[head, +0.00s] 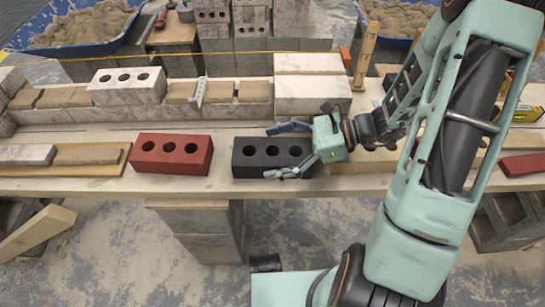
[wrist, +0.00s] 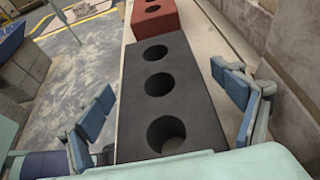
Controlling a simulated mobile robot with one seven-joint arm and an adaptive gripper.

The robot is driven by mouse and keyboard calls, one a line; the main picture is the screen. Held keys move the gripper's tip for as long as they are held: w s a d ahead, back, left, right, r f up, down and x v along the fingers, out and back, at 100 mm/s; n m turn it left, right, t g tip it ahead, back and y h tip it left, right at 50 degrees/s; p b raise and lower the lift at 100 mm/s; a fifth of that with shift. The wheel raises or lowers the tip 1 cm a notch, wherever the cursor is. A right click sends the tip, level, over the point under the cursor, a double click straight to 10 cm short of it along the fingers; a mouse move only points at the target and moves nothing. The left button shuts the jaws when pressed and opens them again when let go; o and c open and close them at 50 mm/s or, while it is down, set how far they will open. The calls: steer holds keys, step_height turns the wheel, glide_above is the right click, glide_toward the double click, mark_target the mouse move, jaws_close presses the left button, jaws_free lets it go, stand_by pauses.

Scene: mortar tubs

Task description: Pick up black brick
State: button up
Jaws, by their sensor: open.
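The black brick (head: 272,157), with three round holes in its top, lies on the wooden plank bench in the middle of the head view. It also fills the centre of the wrist view (wrist: 190,105). My gripper (head: 285,149) is open at the brick's right end, with one finger over the far long side and one over the near long side. In the wrist view my gripper (wrist: 165,95) shows blue finger pads on both sides of the brick, with a gap visible on each side. Whether the fingers are below the brick's top is hard to tell.
A red brick (head: 171,155) lies just left of the black one. Behind runs a low block wall with mortar (head: 150,113) and a pale holed brick (head: 127,84) on it. Grey blocks (head: 313,92) stand behind my gripper. The bench's front edge is close to the black brick.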

mark_target(272, 150)
steer(key=shift+c, duration=0.5)
steer(key=c, duration=2.1)
steer(key=shift+r, duration=0.15)
steer(key=shift+w+r, duration=0.1)
steer(key=shift+r, duration=0.4)
step_height(272, 150, up, 2)
steer(key=shift+r+p, duration=0.2)
steer(key=shift+p, duration=0.5)
steer(key=s+r, duration=0.1)
steer(key=s+a+r+p, duration=0.1)
steer(key=r, duration=0.1)
steer(key=s+a+r+p, duration=0.1)
steer(key=s+r, duration=0.1)
steer(key=shift+r, duration=0.1)
steer(key=s+a+r+p, duration=0.1)
steer(key=s+r+p, duration=0.1)
steer(key=s, duration=0.1)
steer(key=s+a+r+p, duration=0.1)
steer(key=shift+s+a, duration=0.25)
steer(key=shift+a, duration=0.1)
steer(key=shift+p, duration=0.45)
